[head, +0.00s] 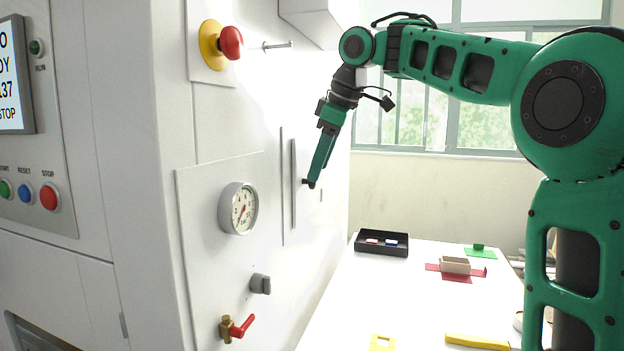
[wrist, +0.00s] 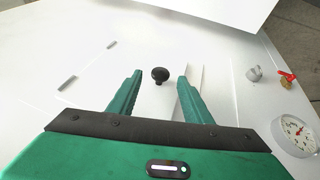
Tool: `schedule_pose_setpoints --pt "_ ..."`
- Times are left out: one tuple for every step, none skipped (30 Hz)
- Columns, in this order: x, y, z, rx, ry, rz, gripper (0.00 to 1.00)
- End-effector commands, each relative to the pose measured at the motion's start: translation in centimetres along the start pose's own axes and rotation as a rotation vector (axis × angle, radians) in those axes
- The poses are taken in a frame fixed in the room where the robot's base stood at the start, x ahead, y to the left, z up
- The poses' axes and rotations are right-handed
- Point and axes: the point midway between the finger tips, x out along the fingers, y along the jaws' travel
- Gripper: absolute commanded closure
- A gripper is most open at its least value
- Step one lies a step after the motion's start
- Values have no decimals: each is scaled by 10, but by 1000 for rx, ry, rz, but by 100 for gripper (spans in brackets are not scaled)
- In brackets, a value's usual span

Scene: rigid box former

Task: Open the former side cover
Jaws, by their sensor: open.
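The side cover is a white panel on the machine's side wall, in the head view (head: 306,225) and the wrist view (wrist: 105,75). It looks flush with the wall. A round black knob (wrist: 160,75) stands out from it. In the wrist view my gripper (wrist: 159,79) is open, with one finger on each side of the knob and visible space at both sides. In the head view my gripper (head: 311,182) points down beside the cover, and its tip hides most of the knob.
A pressure gauge (head: 238,208), a grey rotary knob (head: 260,284) and a red-handled valve (head: 240,328) project from the near wall. A red emergency stop (head: 230,42) sits above. A white table (head: 400,300) holds a black tray (head: 382,252) and a small box (head: 455,265).

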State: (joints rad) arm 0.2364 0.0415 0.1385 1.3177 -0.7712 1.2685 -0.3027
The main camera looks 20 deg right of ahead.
Motion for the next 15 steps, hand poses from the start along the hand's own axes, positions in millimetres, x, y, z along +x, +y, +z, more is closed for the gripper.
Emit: schedule_pose_setpoints --pt "5 -1 0 -1 -1 -1 55" --pt "8 -2 0 -1 -1 -1 55" --pt "11 -1 1 -1 -2 1 55" --pt "15 0 0 0 -1 -1 55" --pt "19 -1 0 0 -2 -2 55" --pt "23 -1 0 -1 -1 -2 55" --pt "25 0 0 1 0 -1 55" --pt "27 0 0 0 0 -1 55" --pt "30 0 0 0 -1 0 55" --pt "32 0 0 0 -1 0 55" --pt "33 0 0 -1 -1 0 55" --pt "34 0 1 -1 -2 1 55" --pt "35 0 1 0 -2 1 55" --pt "35 0 1 0 -2 2 55" --pt "36 1 1 0 -2 2 55"
